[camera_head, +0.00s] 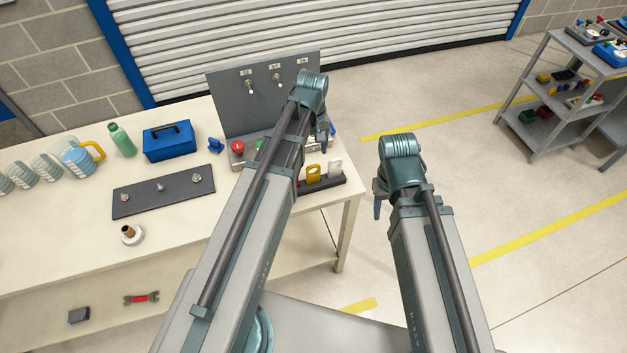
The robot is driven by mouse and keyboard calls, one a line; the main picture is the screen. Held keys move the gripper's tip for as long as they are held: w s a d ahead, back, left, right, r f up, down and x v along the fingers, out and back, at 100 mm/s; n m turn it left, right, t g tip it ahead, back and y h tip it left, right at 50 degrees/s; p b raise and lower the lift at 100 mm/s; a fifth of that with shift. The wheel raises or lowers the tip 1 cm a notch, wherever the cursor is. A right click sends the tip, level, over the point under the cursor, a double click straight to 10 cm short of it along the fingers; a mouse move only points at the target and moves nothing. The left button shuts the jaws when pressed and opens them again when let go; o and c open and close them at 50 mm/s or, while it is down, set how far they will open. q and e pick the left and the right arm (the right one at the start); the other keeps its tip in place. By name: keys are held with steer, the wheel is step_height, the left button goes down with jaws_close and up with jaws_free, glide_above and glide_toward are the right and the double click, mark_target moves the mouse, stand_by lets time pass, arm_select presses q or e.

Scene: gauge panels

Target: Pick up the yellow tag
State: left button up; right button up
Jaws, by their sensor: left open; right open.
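The yellow tag (314,173) stands upright in a dark rack (332,184) at the right end of the workbench, beside a white tag (335,168). Something red shows at the rack's left end, mostly hidden by my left arm. My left gripper (324,145) hangs just above and behind the yellow tag in the picture, apart from it and empty; its fingers are small and partly hidden. My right gripper (377,208) hangs to the right, off the bench, pointing down and holding nothing that I can see.
A grey switch panel (232,100) with a red button (238,147) stands behind the rack, partly covered by my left arm. A blue toolbox (169,142), a green bottle (122,140) and a dark plate with knobs (140,203) lie further left. Open floor lies right of the bench (60,240).

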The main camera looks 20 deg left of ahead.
mark_target(313, 174)
arm_select(q)
step_height(313, 174, down, 7)
steer(key=b, duration=0.5)
steer(key=shift+r+b, duration=0.15)
steer(key=shift+b, duration=0.2)
steer(key=f+b, duration=0.5)
steer(key=shift+s+d+f, duration=0.15)
steer(key=shift+s, duration=0.1)
steer(key=c, duration=1.1)
